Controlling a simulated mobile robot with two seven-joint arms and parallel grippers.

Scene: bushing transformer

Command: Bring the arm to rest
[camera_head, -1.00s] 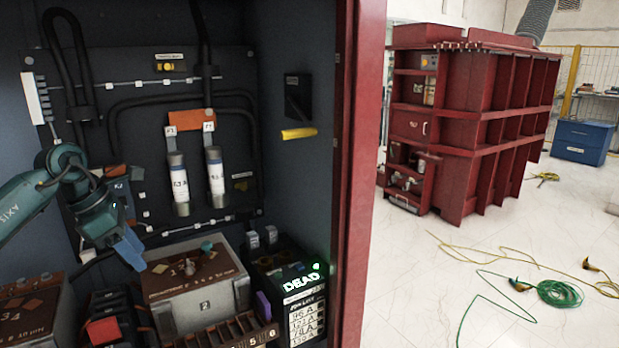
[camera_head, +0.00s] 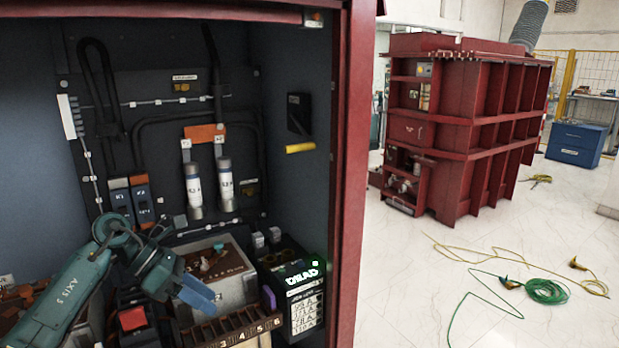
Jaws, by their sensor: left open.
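My left arm comes in from the lower left. Its left gripper (camera_head: 202,297) points down and right, open, with blue fingers. It hangs in front of the grey box with a brown top (camera_head: 238,290) inside the cabinet and hides part of it. The fingers appear empty. I cannot tell whether they touch the box. My right gripper is out of view.
The red cabinet frame (camera_head: 350,180) stands close on the right. Two fuse cylinders (camera_head: 225,180) and a yellow handle (camera_head: 300,148) are on the walls. A black meter (camera_head: 300,295) and a numbered rack (camera_head: 240,328) sit low. White floor (camera_head: 420,300) lies outside.

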